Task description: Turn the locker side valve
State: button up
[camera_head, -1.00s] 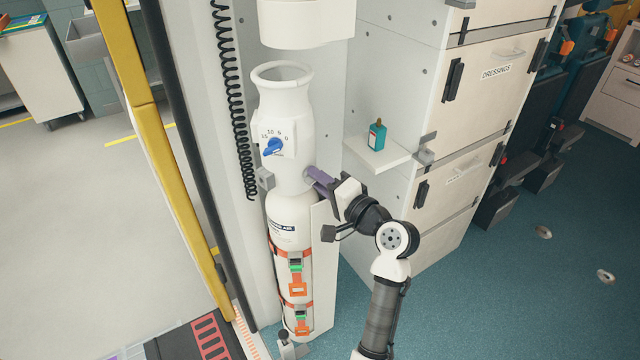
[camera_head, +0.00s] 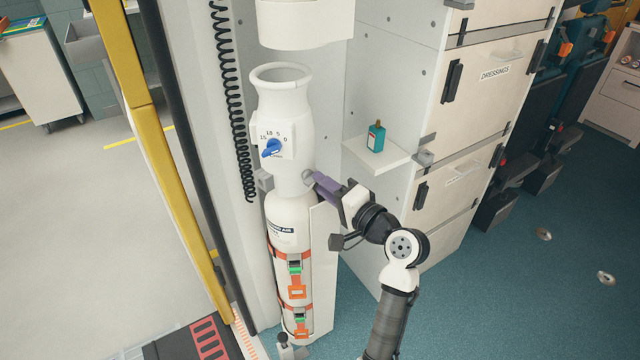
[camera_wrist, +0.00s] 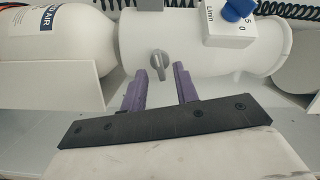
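The side valve is a small grey lever knob (camera_wrist: 158,65) on the side of the white cylinder's neck. In the wrist view its handle lies roughly along the fingers' direction, tilted a little. My gripper (camera_wrist: 160,71) is open, with its two purple fingers on either side of the knob's lower end and a gap on both sides. I cannot tell how deep the knob sits between the fingertips. In the head view the gripper (camera_head: 315,180) reaches the cylinder's right side, and its fingers partly hide the valve (camera_head: 308,176).
A blue dial (camera_head: 271,148) sits on the cylinder (camera_head: 288,205) above the valve. Orange straps (camera_head: 296,292) hold the cylinder lower down. A small shelf (camera_head: 380,160) with a teal bottle (camera_head: 376,136) is close on the right, beside the drawers (camera_head: 485,85).

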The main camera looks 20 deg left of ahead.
jog(key=b+v, duration=0.1)
jog(key=v, duration=1)
jog(key=shift+s+d, duration=0.2)
jog(key=shift+d, duration=0.15)
